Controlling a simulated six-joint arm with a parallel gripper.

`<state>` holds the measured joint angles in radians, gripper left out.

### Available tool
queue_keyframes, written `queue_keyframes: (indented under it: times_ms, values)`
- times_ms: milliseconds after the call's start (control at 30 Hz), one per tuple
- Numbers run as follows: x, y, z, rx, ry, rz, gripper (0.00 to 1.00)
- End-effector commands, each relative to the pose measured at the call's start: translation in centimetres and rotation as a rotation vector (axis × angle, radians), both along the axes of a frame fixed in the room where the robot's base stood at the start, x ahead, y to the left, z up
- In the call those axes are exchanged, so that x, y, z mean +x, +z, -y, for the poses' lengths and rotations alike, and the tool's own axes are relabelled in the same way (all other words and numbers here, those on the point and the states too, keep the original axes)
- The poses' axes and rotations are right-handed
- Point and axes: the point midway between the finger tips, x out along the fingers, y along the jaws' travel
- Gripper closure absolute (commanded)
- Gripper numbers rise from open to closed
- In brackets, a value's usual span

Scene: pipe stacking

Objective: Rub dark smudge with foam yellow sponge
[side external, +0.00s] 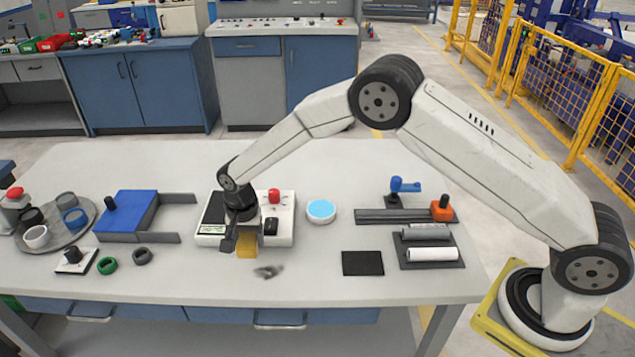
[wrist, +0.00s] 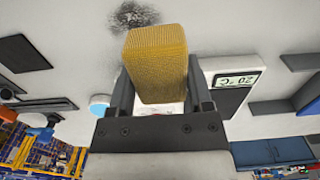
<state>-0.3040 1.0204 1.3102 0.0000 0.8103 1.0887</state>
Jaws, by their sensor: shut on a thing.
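The yellow foam sponge (side external: 247,245) is held in my gripper (side external: 240,240) above the table. In the wrist view the sponge (wrist: 157,62) sits between the two dark fingers of my gripper (wrist: 160,95), and they are shut on it. The dark smudge (side external: 268,271) is on the white tabletop, just to the right of and nearer the front than the sponge in the side view. In the wrist view the smudge (wrist: 133,15) shows just past the end of the sponge, partly covered by it. The sponge appears apart from the smudge.
A white device with a display (side external: 285,232) and a red button stands behind the gripper. A black pad (side external: 362,263) lies right of the smudge. A blue-topped disc (side external: 321,210), a blue box (side external: 127,211) and rings (side external: 107,265) are around. The tabletop around the smudge is clear.

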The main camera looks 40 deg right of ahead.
Motion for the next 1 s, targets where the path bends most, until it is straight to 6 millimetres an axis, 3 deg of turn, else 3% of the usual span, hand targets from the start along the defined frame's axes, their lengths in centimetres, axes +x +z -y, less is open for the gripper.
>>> queue_keyframes:
  times_ms: [367, 1000]
  values:
    - [0.1, -0.7, -0.1, -0.001, 0.0, -0.002, 0.82]
    - [0.1, -6.2, -0.1, -0.001, 0.0, -0.002, 0.82]
